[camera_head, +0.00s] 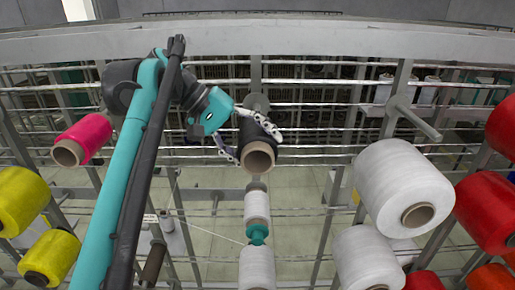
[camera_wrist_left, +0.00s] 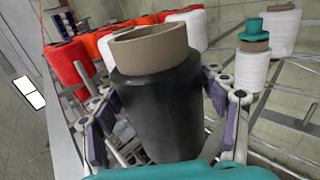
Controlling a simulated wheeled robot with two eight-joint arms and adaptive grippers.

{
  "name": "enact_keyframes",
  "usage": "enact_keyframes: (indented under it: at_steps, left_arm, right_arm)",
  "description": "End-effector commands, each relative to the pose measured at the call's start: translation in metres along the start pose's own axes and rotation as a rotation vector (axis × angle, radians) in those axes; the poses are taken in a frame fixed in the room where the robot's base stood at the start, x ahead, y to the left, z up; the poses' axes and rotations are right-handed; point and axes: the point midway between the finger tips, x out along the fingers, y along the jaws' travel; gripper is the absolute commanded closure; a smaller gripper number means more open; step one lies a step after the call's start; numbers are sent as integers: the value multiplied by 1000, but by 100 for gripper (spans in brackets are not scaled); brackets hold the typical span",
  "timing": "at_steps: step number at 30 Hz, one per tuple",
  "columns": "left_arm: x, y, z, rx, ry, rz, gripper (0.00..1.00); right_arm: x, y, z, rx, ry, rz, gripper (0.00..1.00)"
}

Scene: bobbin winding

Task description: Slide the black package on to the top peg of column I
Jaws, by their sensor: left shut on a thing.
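The black package (camera_head: 256,133) is a dark bobbin with a brown cardboard core (camera_head: 258,158) whose open end faces the head camera. My left gripper (camera_head: 250,142) is shut around its sides. In the left wrist view the black package (camera_wrist_left: 160,105) stands between the two fingers, with the core (camera_wrist_left: 150,46) sticking out at the top. A grey round peg plate (camera_head: 256,102) shows just behind the package, on an upright of the rack. Whether a peg is inside the core is hidden. No column label is readable. My right gripper is not in view.
An empty grey peg (camera_head: 418,122) sticks out at the right. A large white package (camera_head: 402,188) sits below it. A magenta package (camera_head: 83,139) and a yellow package (camera_head: 22,200) are at the left. White and teal bobbins (camera_head: 257,207) stand below the black package. Red packages (camera_head: 487,212) are far right.

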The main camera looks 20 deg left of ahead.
Motion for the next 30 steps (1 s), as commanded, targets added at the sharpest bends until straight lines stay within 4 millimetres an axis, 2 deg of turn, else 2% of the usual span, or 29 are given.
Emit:
enact_keyframes:
  at_steps: [11,30]
  left_arm:
    - [0,0,-3,0,0,0,64]
    - [-1,1,-47,0,0,1,64]
  right_arm:
    - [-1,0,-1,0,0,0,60]
    - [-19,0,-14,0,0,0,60]
